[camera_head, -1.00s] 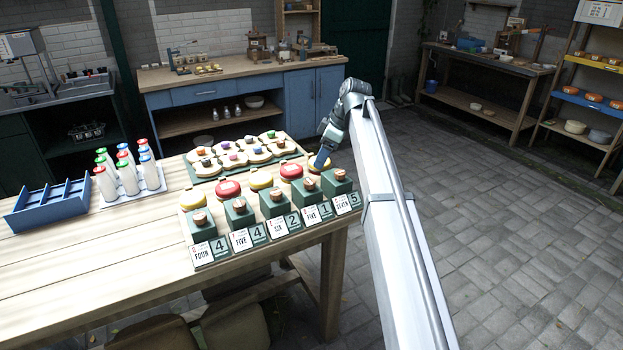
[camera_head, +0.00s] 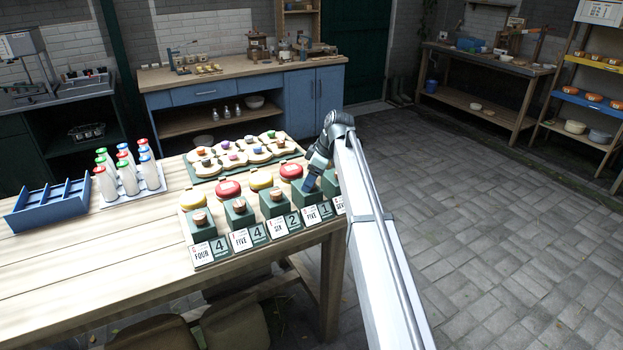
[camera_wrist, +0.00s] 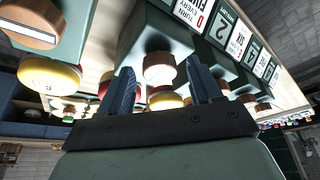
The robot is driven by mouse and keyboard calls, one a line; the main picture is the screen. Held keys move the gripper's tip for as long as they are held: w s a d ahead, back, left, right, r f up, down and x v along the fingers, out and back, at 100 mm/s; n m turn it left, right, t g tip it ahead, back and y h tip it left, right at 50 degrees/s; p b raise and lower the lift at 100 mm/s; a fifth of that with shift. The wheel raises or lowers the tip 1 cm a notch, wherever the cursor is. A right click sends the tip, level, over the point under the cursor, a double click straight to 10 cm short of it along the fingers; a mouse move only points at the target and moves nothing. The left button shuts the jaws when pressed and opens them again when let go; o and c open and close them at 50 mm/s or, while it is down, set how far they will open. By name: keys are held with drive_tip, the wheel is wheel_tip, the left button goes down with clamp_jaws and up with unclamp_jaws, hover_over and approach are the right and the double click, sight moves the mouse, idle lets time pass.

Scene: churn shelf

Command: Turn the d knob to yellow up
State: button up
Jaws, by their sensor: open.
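The d knob is a round wooden knob (camera_wrist: 160,68) on a green box (camera_wrist: 148,28) whose card (camera_wrist: 197,12) shows a D and "FIVE". In the head view this is the fourth box from the left, with its card (camera_head: 312,213) in front and a red round cap (camera_head: 291,171) behind it. My gripper (camera_wrist: 162,88) is open, its two blue fingers on either side of the knob in the wrist view. I cannot tell whether they touch it. In the head view my gripper (camera_head: 312,178) is over the fourth box and hides its knob.
Neighbouring boxes carry similar knobs, one at the far left (camera_head: 199,219) and one beside my gripper (camera_wrist: 30,22). A yellow cap (camera_wrist: 48,75) stands behind that box. Bottles (camera_head: 127,178), a blue tray (camera_head: 47,207) and a green board (camera_head: 240,169) are farther left and behind.

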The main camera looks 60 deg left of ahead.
drive_tip(key=shift+c, duration=0.4)
drive_tip(key=c, duration=1)
drive_tip(key=shift+o, duration=0.2)
drive_tip(key=m, duration=0.2)
drive_tip(key=m+t+y, duration=0.1)
drive_tip(key=shift+s+d+m, duration=0.15)
drive_tip(key=shift+s+m, duration=0.05)
drive_tip(key=shift+m, duration=0.2)
drive_tip(key=m+t, duration=0.2)
drive_tip(key=m, duration=0.3)
drive_tip(key=shift+s, duration=0.1)
drive_tip(key=m+t, duration=0.2)
drive_tip(key=m, duration=0.3)
drive_tip(key=shift+s, duration=0.1)
drive_tip(key=shift+a+m+t+h, duration=0.1)
drive_tip(key=shift+m+t+h, duration=0.2)
drive_tip(key=shift+m, duration=0.75)
drive_tip(key=shift+a+m+t+h, duration=0.15)
drive_tip(key=shift+m+t, duration=0.25)
drive_tip(key=shift+m, duration=0.65)
drive_tip(key=shift+d, duration=0.1)
